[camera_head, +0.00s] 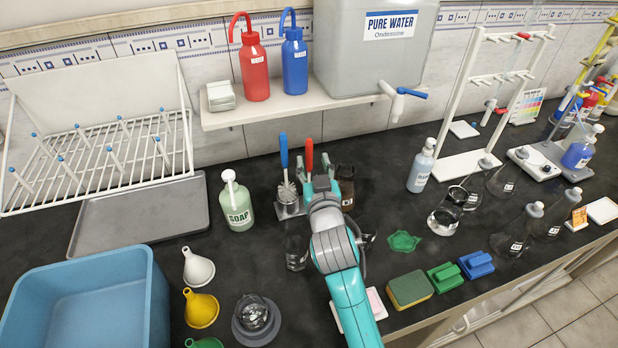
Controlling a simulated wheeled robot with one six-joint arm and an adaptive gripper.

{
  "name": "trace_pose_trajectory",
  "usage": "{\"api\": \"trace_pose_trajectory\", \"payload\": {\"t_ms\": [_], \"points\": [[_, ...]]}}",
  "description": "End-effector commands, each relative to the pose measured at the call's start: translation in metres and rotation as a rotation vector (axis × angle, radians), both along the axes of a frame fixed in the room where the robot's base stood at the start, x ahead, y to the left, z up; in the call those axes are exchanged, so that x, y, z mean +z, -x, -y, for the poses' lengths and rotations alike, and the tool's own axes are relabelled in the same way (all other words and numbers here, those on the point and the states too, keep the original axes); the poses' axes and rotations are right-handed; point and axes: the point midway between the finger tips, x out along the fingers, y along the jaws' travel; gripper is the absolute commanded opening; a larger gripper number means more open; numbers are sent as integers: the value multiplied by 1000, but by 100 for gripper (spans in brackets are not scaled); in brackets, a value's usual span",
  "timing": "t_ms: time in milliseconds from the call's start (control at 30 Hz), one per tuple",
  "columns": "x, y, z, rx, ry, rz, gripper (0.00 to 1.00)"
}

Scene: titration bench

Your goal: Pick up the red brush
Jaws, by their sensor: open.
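The red brush (309,156) stands upright on the dark bench near the middle of the view, with its red handle up. Its lower part is hidden behind my gripper.
A soap bottle (238,205) stands to the left. A dark brown bottle (346,185) is close on the right. Glassware (296,252) stands near my arm. Above is a shelf (285,110) with wash bottles. Sponges (409,289) lie at the front right.

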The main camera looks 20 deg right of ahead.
Motion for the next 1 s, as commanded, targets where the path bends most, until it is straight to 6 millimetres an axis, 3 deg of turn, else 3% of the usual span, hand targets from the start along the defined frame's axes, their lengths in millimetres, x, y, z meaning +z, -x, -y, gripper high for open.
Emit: {"api": "trace_pose_trajectory", "payload": {"t_ms": [233, 567, 767, 1000], "points": [[0, -34, 1, -1, 0, 2, 48], [-1, -41, 2, 0, 0, 1, 48], [-1, -41, 2, 0, 0, 1, 0], [0, -41, 2, 0, 0, 1, 0]]}}
